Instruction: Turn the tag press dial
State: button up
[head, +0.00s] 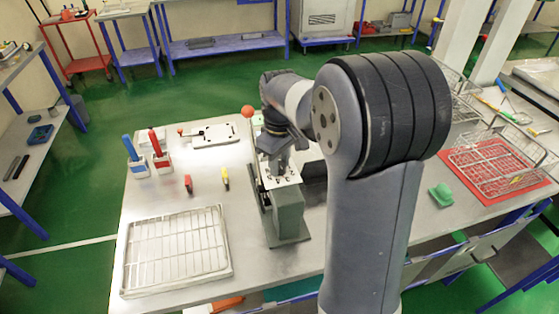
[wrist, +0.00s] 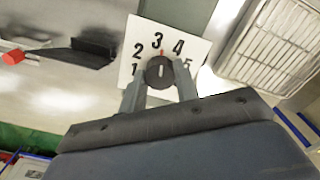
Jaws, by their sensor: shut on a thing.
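The tag press (head: 287,212) stands on the workbench in the head view, a grey upright block on a dark base with a red ball-ended lever (head: 247,112). In the wrist view its dial (wrist: 160,71) is a round black knob on a white plate (wrist: 140,42) numbered 1 to 5. A red mark shows at the knob's upper edge, just under the 3. My gripper (wrist: 160,82) is shut on the dial, one finger at each side of the knob. The fingertips are hidden in the head view behind my arm. The 5 is partly covered by a finger.
A wire rack tray (head: 176,250) lies at the bench's front left. A wire basket (head: 492,165) on a red mat is at right.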

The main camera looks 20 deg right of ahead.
aim_at(280, 165)
jog(key=shift+n, duration=0.8)
jog(key=o, duration=1)
notch_tip(280, 165, up, 11)
jog(key=shift+f+b, duration=0.1)
jog(key=shift+b, duration=0.4)
